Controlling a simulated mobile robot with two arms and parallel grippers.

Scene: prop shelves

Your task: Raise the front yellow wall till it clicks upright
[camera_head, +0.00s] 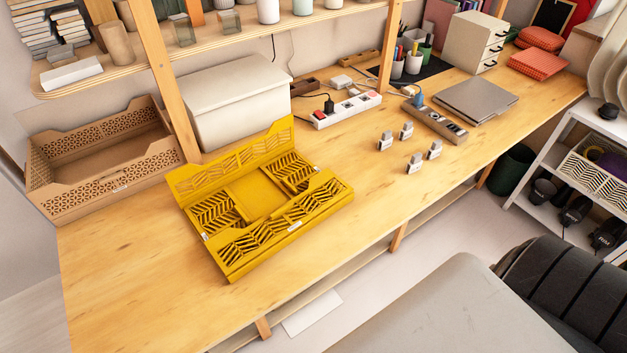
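A yellow folding crate (318,213) sits on the wooden desk, left of the middle. Its patterned back wall (232,168) stands raised. The front yellow wall (282,221), with chevron cut-outs and a small white label, lies low along the near side, folded inward rather than upright. Two chevron side panels, the left (213,206) and the right (290,170), lie low inside with bare floor between them. Neither of my grippers is in view, and nothing touches the crate.
A tan crate (105,183) with raised walls and a white lidded box (235,105) stand behind. Shelf posts rise near the crate, the closest (163,75) behind it. Several small grey items (414,163) and a power strip (346,110) lie right. The desk (130,275) in front is clear.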

